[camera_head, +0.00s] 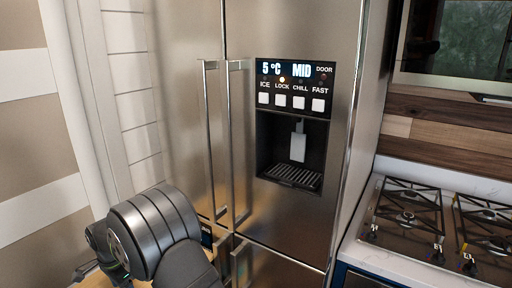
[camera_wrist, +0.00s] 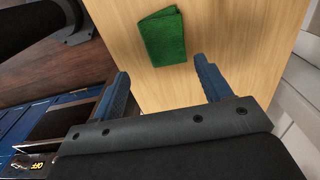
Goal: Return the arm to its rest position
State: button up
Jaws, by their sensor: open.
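My arm (camera_head: 155,235) shows at the lower left of the head view, in front of the fridge. Its gripper cannot be made out there. In the wrist view my gripper (camera_wrist: 160,90) is open, with its two blue fingers wide apart and nothing between them. The fingers are over a light wooden surface (camera_wrist: 185,88). A folded green cloth (camera_wrist: 163,37) lies on that surface, beyond the fingertips and apart from them.
A steel fridge (camera_head: 290,220) with upright handles and a dispenser panel (camera_head: 293,88) fills the middle of the head view. A gas hob (camera_head: 410,215) sits on a white counter at right. Blue drawer fronts (camera_wrist: 50,118) show at left in the wrist view.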

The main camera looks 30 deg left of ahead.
jog(key=w+d+r, duration=0.6)
jog(key=w+d, duration=0.1)
jog(key=w, duration=0.1)
jog(key=w+d+f+m+t+h, duration=0.15)
jog(key=w+d+f, duration=0.25)
jog(key=w+d, duration=0.4)
jog(key=w+d+f+m+g+h, duration=0.15)
jog(key=w+d+f, duration=0.35)
jog(key=d, duration=0.5)
jog(key=w+d+t+h, duration=0.1)
jog(key=w+d, duration=0.2)
jog(key=d, duration=0.9)
jog(key=w+d+m+t+h, duration=0.1)
jog(key=w+d, duration=0.3)
jog(key=d, duration=0.9)
jog(key=w+d+t+h, duration=0.1)
jog(key=w+d+h, duration=0.2)
jog(key=d, duration=1)
jog(key=shift+w+r+m, duration=0.3)
jog(key=shift+w+r, duration=0.1)
jog(key=shift+w, duration=0.2)
